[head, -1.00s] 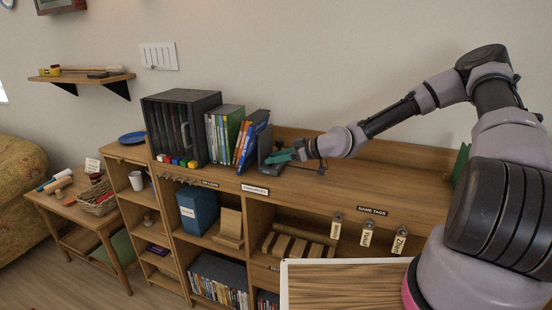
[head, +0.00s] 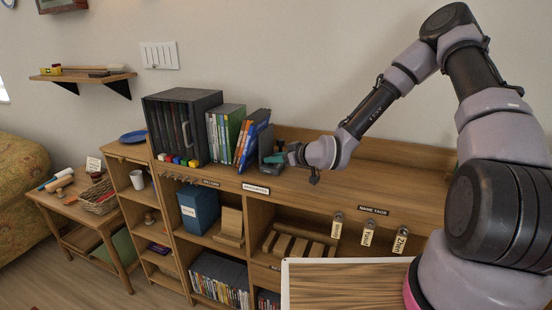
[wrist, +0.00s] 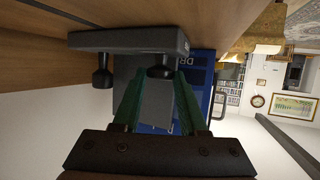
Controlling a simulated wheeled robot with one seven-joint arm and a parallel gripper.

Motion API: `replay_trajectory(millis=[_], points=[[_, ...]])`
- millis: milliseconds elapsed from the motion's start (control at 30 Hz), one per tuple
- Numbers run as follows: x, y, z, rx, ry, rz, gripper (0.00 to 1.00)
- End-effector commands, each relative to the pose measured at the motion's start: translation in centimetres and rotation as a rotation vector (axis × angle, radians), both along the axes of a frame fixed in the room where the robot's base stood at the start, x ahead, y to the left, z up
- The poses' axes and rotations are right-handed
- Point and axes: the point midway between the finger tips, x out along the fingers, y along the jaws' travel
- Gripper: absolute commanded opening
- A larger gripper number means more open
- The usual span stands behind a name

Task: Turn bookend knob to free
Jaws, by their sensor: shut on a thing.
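The dark grey bookend (head: 265,148) stands on the shelf top at the right end of the row of cases. In the wrist view its base (wrist: 130,40) runs across the top, with two black knobs on it. The right knob (wrist: 162,72) lies between the green fingertips of my gripper (wrist: 161,78); the left knob (wrist: 102,76) is outside the fingers. My gripper (head: 275,158) is shut on the right knob, reaching in from the right. In the head view the fingers and wrist hide the knobs. I cannot tell how far the knob is turned.
Blue and orange cases (head: 252,138) lean just left of the bookend, beside green ones (head: 228,128) and a dark crate (head: 182,125). The shelf top (head: 385,190) right of my gripper is clear. A raised back board runs behind it. Name tags (head: 367,237) hang below the front edge.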

Motion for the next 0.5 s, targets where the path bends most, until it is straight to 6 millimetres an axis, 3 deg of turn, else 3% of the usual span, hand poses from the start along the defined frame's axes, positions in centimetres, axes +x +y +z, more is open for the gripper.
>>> replay_trajectory(millis=[300, 333, 400, 500], points=[[-0.04, 0.02, 0.03, 0.000, 0.000, -0.004, 0.00], [-0.04, 0.02, 0.02, 0.000, 0.000, -0.004, 0.53], [-0.03, 0.01, 0.02, 0.000, 0.000, -0.004, 0.71], [-0.02, 0.00, 0.02, 0.000, 0.000, -0.004, 0.71]])
